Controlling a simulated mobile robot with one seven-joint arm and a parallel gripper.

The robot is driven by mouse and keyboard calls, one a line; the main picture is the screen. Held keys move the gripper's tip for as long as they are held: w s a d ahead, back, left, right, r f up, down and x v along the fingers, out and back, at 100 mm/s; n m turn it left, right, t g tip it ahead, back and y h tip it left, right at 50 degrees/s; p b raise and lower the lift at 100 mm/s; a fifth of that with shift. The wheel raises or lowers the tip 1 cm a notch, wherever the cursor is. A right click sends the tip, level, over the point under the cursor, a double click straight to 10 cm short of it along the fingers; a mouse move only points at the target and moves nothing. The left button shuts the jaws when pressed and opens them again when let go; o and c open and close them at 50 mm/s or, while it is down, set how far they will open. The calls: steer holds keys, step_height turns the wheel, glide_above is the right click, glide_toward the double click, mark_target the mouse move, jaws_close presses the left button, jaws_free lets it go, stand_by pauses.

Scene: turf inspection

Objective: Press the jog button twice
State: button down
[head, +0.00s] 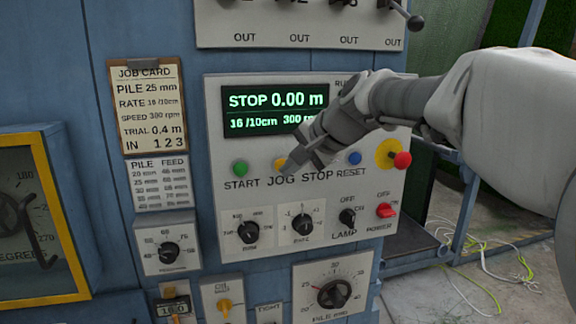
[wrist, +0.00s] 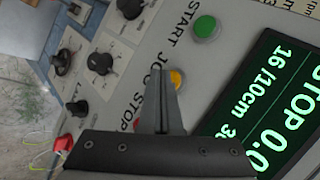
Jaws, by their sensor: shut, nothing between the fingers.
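The yellow jog button (head: 280,164) is on the grey control panel (head: 216,120), above the label JOG. It also shows in the wrist view (wrist: 177,78), partly hidden behind my fingers. My gripper (head: 292,168) is shut and empty, with its tips in front of the panel, just right of the jog button in the head view. In the wrist view the fingertips (wrist: 162,72) overlap the button's edge. I cannot tell whether they touch it. The display (head: 275,110) reads STOP 0.00 m. The stop button is hidden behind my gripper in the head view.
The green start button (head: 240,168) is left of jog, and the blue reset button (head: 354,158) is to the right. A red emergency knob on yellow (head: 402,160) sits near my arm. Rotary knobs (head: 303,224) and a red power switch (head: 386,210) are below.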

steer(key=shift+w+a, duration=0.2)
steer(key=shift+w, duration=0.4)
stand_by(0.8)
steer(key=shift+s, duration=0.1)
steer(key=shift+s+d, duration=0.3)
steer(key=shift+s, duration=0.45)
steer(key=shift+s+b, duration=0.1)
steer(key=shift+b, duration=0.2)
steer(key=s+b, duration=0.1)
steer(key=s, duration=0.1)
steer(key=s+d+b, duration=0.1)
steer(key=s, duration=0.1)
steer(key=shift+s+d, duration=0.2)
steer(key=shift+s, duration=0.15)
